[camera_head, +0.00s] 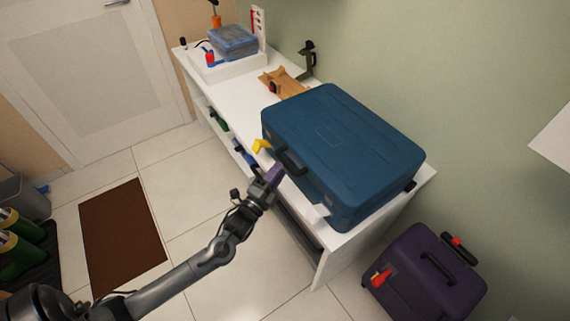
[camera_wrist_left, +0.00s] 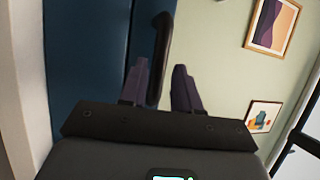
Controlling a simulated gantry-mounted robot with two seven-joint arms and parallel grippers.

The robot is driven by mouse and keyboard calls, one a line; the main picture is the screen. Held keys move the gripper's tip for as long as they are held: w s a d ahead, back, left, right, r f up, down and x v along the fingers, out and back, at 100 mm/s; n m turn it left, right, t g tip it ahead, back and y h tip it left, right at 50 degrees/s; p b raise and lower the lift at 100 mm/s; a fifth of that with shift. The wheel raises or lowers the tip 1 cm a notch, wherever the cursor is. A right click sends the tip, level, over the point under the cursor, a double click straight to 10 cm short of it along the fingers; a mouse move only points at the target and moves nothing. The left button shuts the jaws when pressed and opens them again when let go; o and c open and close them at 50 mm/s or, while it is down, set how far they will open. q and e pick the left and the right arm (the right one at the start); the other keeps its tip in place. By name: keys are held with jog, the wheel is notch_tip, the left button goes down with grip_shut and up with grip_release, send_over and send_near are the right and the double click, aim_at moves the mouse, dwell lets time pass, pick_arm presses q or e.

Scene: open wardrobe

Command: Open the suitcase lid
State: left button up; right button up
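The blue hard-shell suitcase (camera_head: 345,140) lies flat on the white bench, its lid closed. Its dark handle (camera_head: 291,161) is on the side facing my left arm. My left gripper (camera_head: 273,174) is at that side, close to the handle. In the left wrist view its two purple-grey fingers (camera_wrist_left: 160,88) are apart, with the dark handle (camera_wrist_left: 162,45) showing in the gap between them. Whether either finger touches the handle I cannot tell. The suitcase side (camera_wrist_left: 85,60) fills the left of that view. My right gripper is not in view.
The white bench (camera_head: 238,93) carries a blue-lidded box (camera_head: 233,42) and a brown item (camera_head: 283,84) behind the suitcase. A purple suitcase (camera_head: 425,275) stands on the floor at the right. A brown mat (camera_head: 123,238) lies on the open tiled floor.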

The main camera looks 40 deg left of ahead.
aim_at(285, 160)
pick_arm(q)
jog(key=shift+b+x, duration=0.4)
jog(key=shift+x, duration=1.95)
grip_shut()
